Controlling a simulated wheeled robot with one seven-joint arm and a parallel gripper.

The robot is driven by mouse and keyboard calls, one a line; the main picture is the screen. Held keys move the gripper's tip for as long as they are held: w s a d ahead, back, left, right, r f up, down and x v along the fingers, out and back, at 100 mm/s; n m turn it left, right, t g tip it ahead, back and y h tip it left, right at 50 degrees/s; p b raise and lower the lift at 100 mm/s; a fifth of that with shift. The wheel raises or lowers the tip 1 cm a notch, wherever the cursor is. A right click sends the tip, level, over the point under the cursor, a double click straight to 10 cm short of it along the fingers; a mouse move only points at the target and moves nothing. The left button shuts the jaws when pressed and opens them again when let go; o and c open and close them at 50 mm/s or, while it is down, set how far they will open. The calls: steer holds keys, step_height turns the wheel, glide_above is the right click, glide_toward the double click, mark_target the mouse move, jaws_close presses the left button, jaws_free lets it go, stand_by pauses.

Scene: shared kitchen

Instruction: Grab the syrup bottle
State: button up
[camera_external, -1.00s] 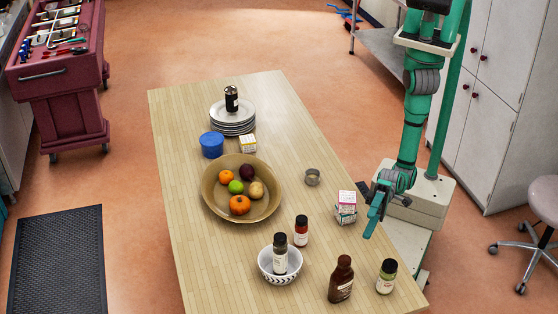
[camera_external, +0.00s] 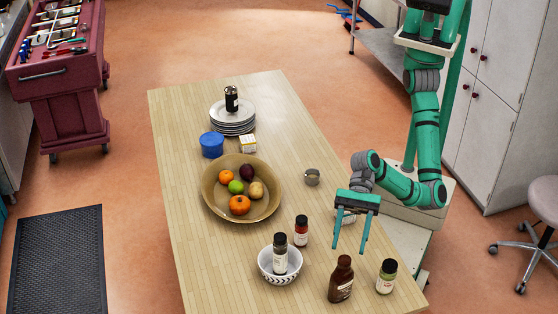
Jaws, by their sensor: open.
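A dark brown bottle with a narrow neck and a pale label (camera_external: 341,282) stands upright near the table's front right corner. It looks like the syrup bottle, though its label is too small to read. My gripper (camera_external: 349,250) is open and empty, with its two fingers pointing down toward the front of the table. In the picture, the fingertips are just above the brown bottle's cap. I cannot tell their exact height, and no contact shows.
A green-labelled jar (camera_external: 386,276) stands close right of the bottle. A red jar (camera_external: 301,231) and a patterned bowl (camera_external: 268,267) holding a dark-capped jar (camera_external: 280,254) are left. A fruit bowl (camera_external: 210,206) stands farther back.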

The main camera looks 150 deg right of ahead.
mark_target(346, 257)
steer(key=x, duration=0.5)
steer(key=shift+w+f, duration=0.15)
steer(key=shift+w, duration=0.1)
steer(key=x, duration=0.4)
steer(key=shift+s+f, duration=0.2)
steer(key=shift+f, duration=0.15)
steer(key=shift+w+a+f, duration=0.1)
steer(key=shift+w+f, duration=0.15)
steer(key=shift+w, duration=0.35)
steer(key=shift+c, duration=0.2)
jaws_close()
